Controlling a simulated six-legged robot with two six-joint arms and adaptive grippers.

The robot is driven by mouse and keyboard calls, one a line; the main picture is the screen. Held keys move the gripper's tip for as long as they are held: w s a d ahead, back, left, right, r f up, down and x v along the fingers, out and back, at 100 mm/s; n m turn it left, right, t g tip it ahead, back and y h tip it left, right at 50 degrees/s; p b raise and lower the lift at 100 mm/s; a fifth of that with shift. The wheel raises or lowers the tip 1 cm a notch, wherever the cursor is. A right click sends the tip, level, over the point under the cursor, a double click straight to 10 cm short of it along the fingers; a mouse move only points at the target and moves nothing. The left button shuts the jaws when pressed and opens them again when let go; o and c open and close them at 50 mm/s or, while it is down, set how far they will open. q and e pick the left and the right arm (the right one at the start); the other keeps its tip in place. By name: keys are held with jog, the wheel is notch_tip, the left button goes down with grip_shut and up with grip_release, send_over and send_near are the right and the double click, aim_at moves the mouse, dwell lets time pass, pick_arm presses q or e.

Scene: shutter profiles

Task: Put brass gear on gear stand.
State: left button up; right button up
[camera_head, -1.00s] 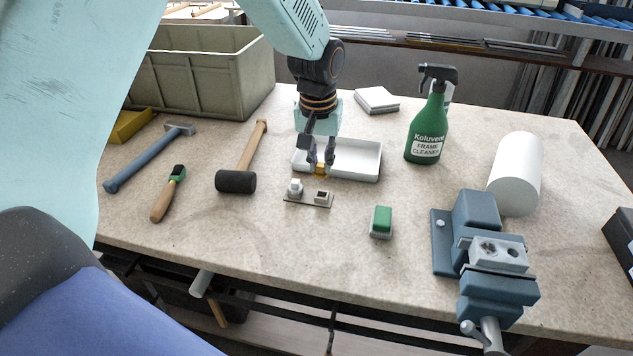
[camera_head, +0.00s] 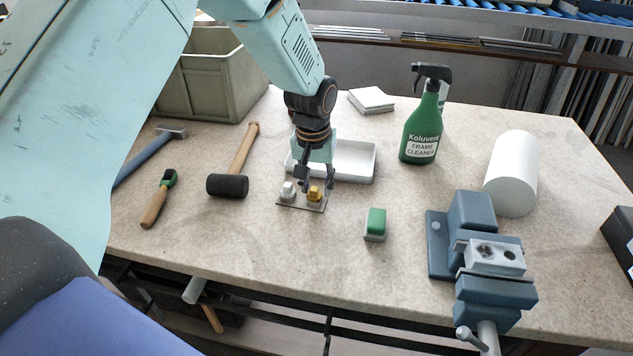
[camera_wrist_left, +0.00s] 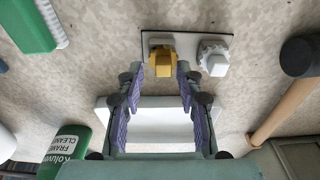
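The brass gear (camera_head: 314,194) sits on the right-hand seat of the flat gear stand (camera_head: 297,206), beside a white gear (camera_head: 288,190). In the left wrist view the brass gear (camera_wrist_left: 162,66) is on the stand (camera_wrist_left: 188,37), with the white gear (camera_wrist_left: 213,59) to its right. My left gripper (camera_head: 317,183) is just behind the brass gear. In the left wrist view the gripper's fingers (camera_wrist_left: 160,72) are apart, with a gap beside the gear, so it looks open and not clamped. My right gripper is not in view.
A white tray (camera_head: 354,174) lies close behind the gripper. A green-topped brush (camera_head: 376,222) stands right of the stand, a mallet (camera_head: 228,186) left of it. A spray bottle (camera_head: 421,125), a white roll (camera_head: 512,172) and a blue vise (camera_head: 472,212) stand farther right.

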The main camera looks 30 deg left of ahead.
aim_at(312, 199)
pick_arm(q)
jog(key=shift+s+r, duration=0.3)
jog(key=shift+s, duration=0.05)
jog(key=shift+a, duration=0.15)
jog(key=shift+w+r, duration=0.3)
jog(key=shift+r, duration=0.05)
notch_tip(312, 199, up, 11)
jog(key=s+p, duration=0.1)
jog(key=s, duration=0.1)
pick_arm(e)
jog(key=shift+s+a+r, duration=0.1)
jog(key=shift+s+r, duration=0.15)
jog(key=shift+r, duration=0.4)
pick_arm(q)
jog(key=shift+w, duration=0.1)
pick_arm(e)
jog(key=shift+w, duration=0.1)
